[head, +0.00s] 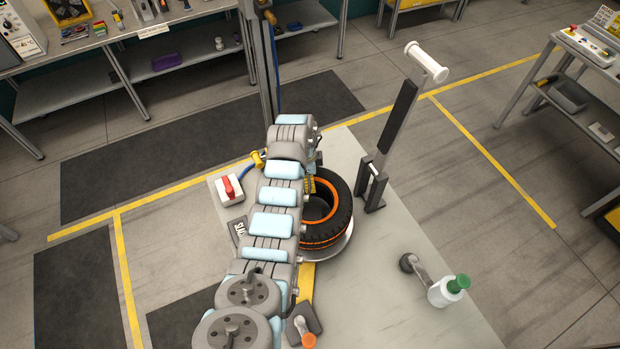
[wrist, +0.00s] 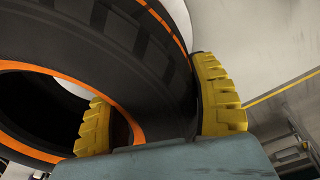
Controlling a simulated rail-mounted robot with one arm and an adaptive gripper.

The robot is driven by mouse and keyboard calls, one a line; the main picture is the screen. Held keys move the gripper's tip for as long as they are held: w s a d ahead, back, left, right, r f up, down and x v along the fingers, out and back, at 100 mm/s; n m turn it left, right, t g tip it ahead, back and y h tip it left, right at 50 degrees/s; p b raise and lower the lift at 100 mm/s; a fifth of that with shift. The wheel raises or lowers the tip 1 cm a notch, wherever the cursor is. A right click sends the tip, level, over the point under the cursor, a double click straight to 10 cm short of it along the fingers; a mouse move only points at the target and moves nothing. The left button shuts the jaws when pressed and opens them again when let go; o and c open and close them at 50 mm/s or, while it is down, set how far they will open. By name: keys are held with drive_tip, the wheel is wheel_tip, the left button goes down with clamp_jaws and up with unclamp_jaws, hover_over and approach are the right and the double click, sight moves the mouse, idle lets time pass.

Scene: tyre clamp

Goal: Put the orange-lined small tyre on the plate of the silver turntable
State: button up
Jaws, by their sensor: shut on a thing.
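The orange-lined small tyre (head: 335,213) is at the centre of the head view, over the silver turntable plate (head: 342,248), whose rim shows below it. I cannot tell whether the tyre touches the plate. My gripper (head: 309,184) is mostly hidden behind my arm in the head view. In the wrist view my gripper (wrist: 158,118) has one yellow finger inside the tyre's hole and the other against its outer tread. It is shut on the wall of the tyre (wrist: 150,60). The left part of the tyre and plate is hidden by my arm.
A post with a white roller (head: 427,62) stands right of the tyre. A red-and-white switch box (head: 230,189) is left of my arm. The table's right side is mostly clear.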

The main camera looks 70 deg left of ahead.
drive_tip(key=shift+w+a+f, duration=0.1)
drive_tip(key=shift+w+f, duration=0.05)
drive_tip(key=shift+f, duration=1.35)
drive_tip(key=o, duration=1.2)
drive_tip(key=shift+o, duration=0.2)
drive_tip(key=r, duration=0.7)
drive_tip(key=s+r+b, duration=0.1)
drive_tip(key=r, duration=0.3)
drive_tip(key=shift+a+r, duration=0.2)
drive_tip(key=shift+a, duration=0.2)
drive_tip(key=shift+s+r, duration=0.1)
drive_tip(key=shift+r, duration=0.1)
